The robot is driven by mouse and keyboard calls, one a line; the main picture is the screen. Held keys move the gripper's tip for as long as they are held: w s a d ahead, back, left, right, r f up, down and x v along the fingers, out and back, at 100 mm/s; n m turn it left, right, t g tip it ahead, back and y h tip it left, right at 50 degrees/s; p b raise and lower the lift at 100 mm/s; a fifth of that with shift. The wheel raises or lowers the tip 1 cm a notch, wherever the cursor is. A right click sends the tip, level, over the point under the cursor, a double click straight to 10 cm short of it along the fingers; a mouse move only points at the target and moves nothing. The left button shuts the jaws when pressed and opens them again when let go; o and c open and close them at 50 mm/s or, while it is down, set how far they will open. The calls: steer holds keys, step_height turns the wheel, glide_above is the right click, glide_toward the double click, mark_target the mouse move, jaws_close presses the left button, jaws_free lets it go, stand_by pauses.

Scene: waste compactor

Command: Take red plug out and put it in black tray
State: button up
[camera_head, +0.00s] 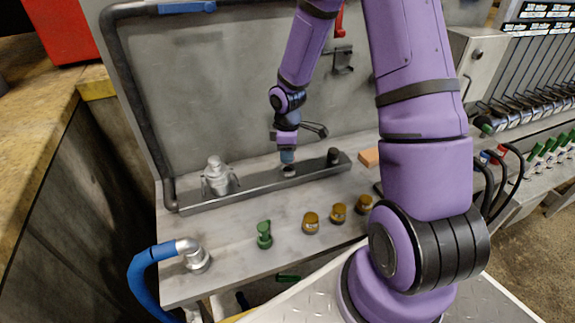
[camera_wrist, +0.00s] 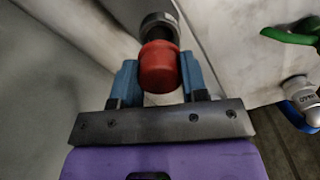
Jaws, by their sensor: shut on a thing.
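My gripper (camera_head: 288,155) is low over the long dark grey tray at the back of the workbench. In the wrist view, its two blue fingers (camera_wrist: 159,80) are shut on the red plug (camera_wrist: 159,68), one on each side. A dark ring and a grey metal cylinder (camera_wrist: 158,20) show just beyond the plug; I cannot tell whether they touch it. In the head view the plug is mostly hidden by the gripper. The long dark tray (camera_head: 245,187) runs along the wall, with a silver fitting (camera_head: 217,178) at its left and a dark cylinder (camera_head: 333,156) near its right end.
A green fitting (camera_head: 264,234) and several amber-brown caps (camera_head: 338,212) stand along the front of the bench. A silver elbow with a blue hose (camera_head: 150,262) is at the front left. An orange block (camera_head: 369,157) lies right of the tray. The grey wall panel is close behind.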

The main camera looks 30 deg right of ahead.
steer(key=shift+r, duration=1.3)
